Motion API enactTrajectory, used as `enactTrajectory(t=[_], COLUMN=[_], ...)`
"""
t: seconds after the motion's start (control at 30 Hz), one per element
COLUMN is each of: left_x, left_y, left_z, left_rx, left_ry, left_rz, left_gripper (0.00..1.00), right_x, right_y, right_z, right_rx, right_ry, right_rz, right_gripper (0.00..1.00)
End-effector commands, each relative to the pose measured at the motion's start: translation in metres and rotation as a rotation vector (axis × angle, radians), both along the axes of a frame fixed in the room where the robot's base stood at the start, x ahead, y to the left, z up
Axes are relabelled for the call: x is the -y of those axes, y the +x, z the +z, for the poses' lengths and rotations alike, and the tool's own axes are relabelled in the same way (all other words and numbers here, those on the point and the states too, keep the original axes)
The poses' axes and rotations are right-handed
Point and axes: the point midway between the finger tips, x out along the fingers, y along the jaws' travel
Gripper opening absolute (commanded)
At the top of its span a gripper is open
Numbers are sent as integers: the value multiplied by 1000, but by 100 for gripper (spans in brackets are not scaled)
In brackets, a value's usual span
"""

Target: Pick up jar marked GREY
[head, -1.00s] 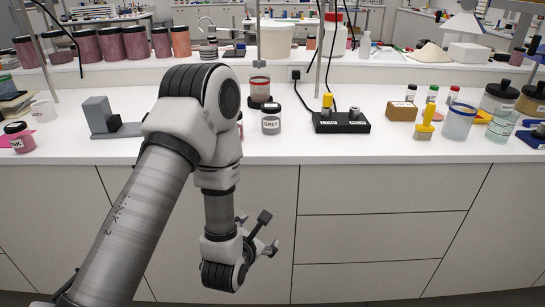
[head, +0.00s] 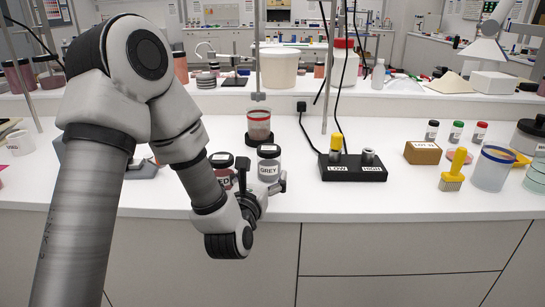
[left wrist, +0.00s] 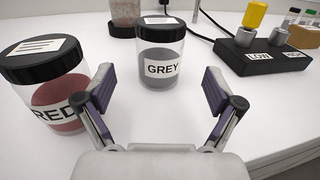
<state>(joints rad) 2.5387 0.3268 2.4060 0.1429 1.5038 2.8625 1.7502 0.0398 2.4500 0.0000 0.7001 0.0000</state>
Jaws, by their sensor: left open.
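The jar marked GREY (head: 269,167) is a clear jar of grey pigment with a black lid, upright on the white counter near its front edge. In the left wrist view the GREY jar (left wrist: 161,58) stands straight ahead, beyond the fingertips and between their lines. My left gripper (head: 262,188) is open, just in front of the jar; its two fingers (left wrist: 159,92) are spread wide with nothing between them. The jar marked RED (left wrist: 47,90), with a black lid, stands left of the left finger; in the head view the RED jar (head: 222,172) is partly hidden by my arm.
A black box marked LOW and HIGH (head: 353,173) stands right of the GREY jar. A jar with a red band (head: 258,122) stands behind it on a dark base. Cables run behind.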

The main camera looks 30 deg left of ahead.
Motion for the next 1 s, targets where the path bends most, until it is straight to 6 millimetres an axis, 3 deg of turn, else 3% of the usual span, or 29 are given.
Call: enactTrajectory(t=[0.4, 0.63, 0.67, 0.83, 0.87, 1.0], left_x=[-22, -23, -23, -23, -23, -23], left_y=[61, 66, 66, 66, 66, 66], left_z=[1, 0, 0, 0, 0, 0], left_rx=[1, 0, 0, 0, 0, 1], left_ry=[1, 1, 1, 1, 1, 1], left_rz=[1, 0, 0, 0, 0, 0], left_gripper=[92, 92, 89, 29, 24, 24], right_x=[0, 0, 0, 0, 0, 0], right_y=[0, 0, 0, 0, 0, 0], right_z=[11, 11, 11, 11, 11, 11], right_rx=[-1, 0, 0, 0, 0, 0], right_ry=[0, 0, 0, 0, 0, 0], right_rz=[0, 0, 0, 0, 0, 0], right_gripper=[49, 49, 49, 49, 49, 49])
